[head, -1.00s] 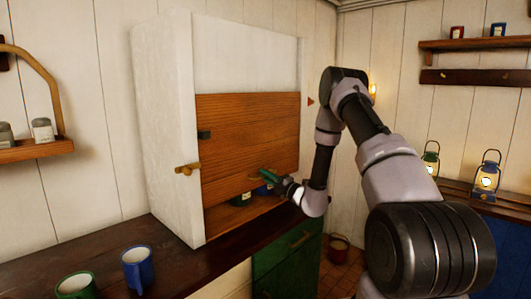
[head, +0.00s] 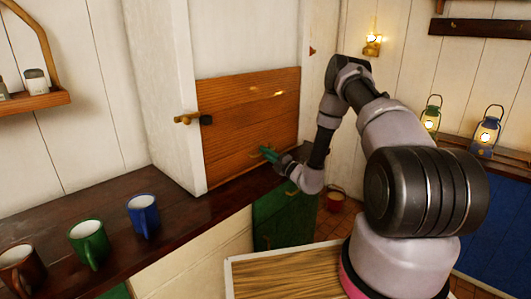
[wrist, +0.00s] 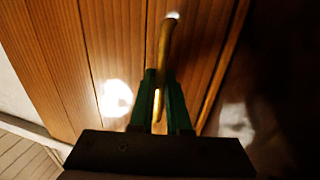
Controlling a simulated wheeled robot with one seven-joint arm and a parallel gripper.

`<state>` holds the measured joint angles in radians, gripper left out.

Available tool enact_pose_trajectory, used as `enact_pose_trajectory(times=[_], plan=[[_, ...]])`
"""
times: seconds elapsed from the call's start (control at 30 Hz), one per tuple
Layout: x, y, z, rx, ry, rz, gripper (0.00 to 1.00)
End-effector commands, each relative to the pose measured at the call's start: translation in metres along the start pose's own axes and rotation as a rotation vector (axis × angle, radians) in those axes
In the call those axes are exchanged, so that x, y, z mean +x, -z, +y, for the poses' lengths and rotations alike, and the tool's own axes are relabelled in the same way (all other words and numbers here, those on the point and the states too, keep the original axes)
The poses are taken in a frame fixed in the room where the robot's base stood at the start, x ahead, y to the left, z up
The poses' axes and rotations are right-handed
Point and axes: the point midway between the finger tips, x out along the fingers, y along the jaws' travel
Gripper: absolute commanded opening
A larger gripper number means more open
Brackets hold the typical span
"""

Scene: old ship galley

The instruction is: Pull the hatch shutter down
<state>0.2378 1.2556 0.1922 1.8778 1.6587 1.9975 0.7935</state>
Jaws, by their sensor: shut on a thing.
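The wooden hatch shutter (head: 245,105) is down in its white cabinet (head: 180,70), its lower edge at or very near the dark counter. No opening shows under it, though my arm covers part of that edge. My gripper (head: 268,154) is at the lower part of the shutter, its green fingers shut on the brass handle (wrist: 165,45), which shows between them in the wrist view. A brass turn-latch (head: 184,119) on the left frame is level with a dark catch (head: 206,119) on the shutter's left edge. I cannot tell whether they engage.
Brown (head: 18,268), green (head: 90,242) and blue (head: 143,213) mugs stand on the counter (head: 120,230) at left, clear of the shutter. A green cupboard (head: 285,215) is below. Two lanterns (head: 486,138) stand at right. A red bucket (head: 335,200) is on the floor.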

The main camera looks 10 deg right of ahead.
Motion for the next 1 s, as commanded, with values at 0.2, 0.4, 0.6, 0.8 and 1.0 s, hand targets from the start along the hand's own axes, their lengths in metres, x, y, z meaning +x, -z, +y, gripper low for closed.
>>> enact_pose_trajectory(times=[0.2,0.4,0.6,0.8,1.0], plan=[[-0.004,0.001,-0.005,0.001,0.012,0.001,0.27],[-0.003,0.001,-0.004,0.001,0.009,0.0,0.27],[-0.002,0.001,-0.003,0.001,0.008,0.0,0.27],[-0.004,0.0,-0.003,0.001,0.008,-0.001,0.27],[-0.032,-0.001,-0.003,0.002,0.009,-0.005,0.27]])
